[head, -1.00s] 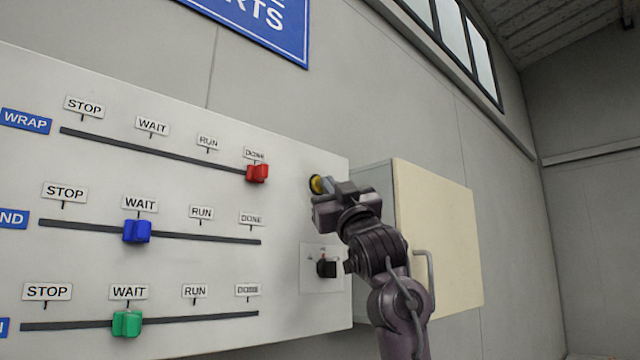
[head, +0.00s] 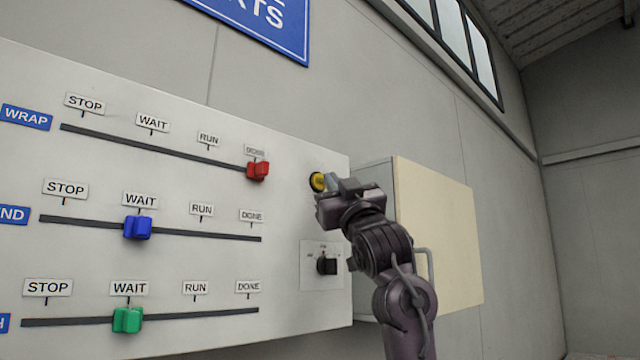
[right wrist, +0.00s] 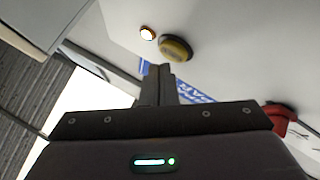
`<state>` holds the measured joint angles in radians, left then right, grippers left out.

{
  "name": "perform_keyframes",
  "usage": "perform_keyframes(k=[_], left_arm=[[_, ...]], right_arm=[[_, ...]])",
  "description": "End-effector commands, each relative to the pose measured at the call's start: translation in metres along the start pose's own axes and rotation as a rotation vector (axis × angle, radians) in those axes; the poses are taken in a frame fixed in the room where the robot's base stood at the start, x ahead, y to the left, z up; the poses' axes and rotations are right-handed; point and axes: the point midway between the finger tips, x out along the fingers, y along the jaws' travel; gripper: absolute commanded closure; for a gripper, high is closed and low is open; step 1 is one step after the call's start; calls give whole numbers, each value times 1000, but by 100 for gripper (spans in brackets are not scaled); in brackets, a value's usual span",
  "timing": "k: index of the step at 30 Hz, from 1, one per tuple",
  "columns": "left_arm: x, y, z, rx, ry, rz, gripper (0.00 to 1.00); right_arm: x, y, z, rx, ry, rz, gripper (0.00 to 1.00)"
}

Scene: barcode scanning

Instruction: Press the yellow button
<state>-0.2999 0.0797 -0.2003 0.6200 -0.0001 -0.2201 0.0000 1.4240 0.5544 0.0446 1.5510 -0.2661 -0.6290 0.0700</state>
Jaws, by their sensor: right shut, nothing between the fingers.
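The yellow button (head: 317,181) is round with a dark rim and sits near the upper right edge of the white panel (head: 300,310). In the right wrist view the yellow button (right wrist: 176,48) shows just beyond my fingertips. My right gripper (head: 331,181) is shut and empty, close to the right of the button in the head view. The fingertips (right wrist: 158,70) appear just below the button in the right wrist view, with a visible gap in the picture. Whether they touch it in depth is unclear. My left gripper is not in view.
A small glowing lamp (right wrist: 147,32) is beside the button. A black rotary knob (head: 327,264) sits below it. The red slider (head: 258,171) is at DONE; the blue slider (head: 137,228) and green slider (head: 127,320) are at WAIT. A cream-fronted cabinet (head: 445,230) projects at right.

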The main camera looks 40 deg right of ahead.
Motion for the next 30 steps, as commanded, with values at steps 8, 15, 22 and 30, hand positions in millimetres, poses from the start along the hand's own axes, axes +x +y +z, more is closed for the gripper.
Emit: perform_keyframes(k=[8, 15, 22, 30], left_arm=[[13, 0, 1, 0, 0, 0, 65], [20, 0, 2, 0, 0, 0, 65], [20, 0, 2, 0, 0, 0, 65], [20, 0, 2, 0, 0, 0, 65]], right_arm=[[-22, 15, -14, -1, 4, 3, 100], [-36, 26, -25, -1, 2, 2, 100], [-39, 28, -28, -1, 1, 1, 100], [-39, 28, -28, -1, 1, 1, 100]])
